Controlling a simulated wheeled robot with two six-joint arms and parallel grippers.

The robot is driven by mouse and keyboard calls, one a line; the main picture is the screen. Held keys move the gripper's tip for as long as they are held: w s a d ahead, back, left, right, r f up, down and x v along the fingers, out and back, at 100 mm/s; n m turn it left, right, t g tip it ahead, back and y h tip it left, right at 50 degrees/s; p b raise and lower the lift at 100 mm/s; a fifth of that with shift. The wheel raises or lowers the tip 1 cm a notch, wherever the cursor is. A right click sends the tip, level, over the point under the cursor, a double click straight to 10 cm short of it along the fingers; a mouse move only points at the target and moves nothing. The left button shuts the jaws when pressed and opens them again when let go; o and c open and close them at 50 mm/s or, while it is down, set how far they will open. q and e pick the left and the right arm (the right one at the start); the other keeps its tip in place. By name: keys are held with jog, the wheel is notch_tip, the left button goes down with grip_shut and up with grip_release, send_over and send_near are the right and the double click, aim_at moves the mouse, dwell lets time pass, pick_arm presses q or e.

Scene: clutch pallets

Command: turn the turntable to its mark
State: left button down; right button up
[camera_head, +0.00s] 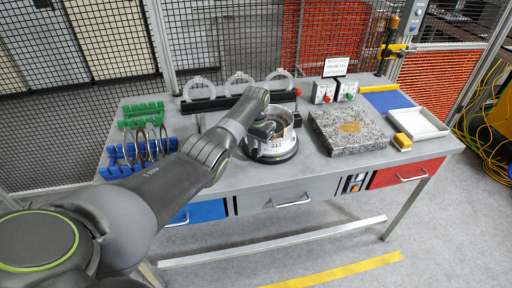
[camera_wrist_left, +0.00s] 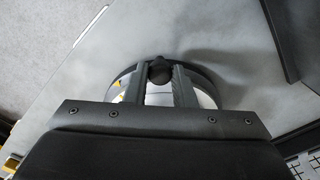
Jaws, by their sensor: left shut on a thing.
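The turntable (camera_head: 272,155) is a round drum with a pale metal wall and a dark base ring, standing on the grey table near its middle. My left gripper (camera_head: 264,129) reaches over it from the left and hides part of its top. In the left wrist view the two fingers (camera_wrist_left: 160,77) are closed on a dark round knob (camera_wrist_left: 159,68) at the turntable's rim (camera_wrist_left: 208,82). Small yellow patches (camera_wrist_left: 121,82) show on the turntable left of the fingers. I cannot tell which one is the mark. My right gripper is not in view.
A black rack with metal rings (camera_head: 240,101) stands behind the turntable. Blue and green racks (camera_head: 113,172) with discs are at the left. Switch boxes (camera_head: 323,93) stand at the back.

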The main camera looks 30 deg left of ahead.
pick_arm(q)
jog(key=c, duration=1.2)
grip_release()
jog(key=shift+r, duration=0.4)
notch_tip(320, 180, up, 17)
jog(key=shift+f+b, duration=0.2)
jog(key=shift+b, duration=0.1)
jog(key=shift+f, duration=0.15)
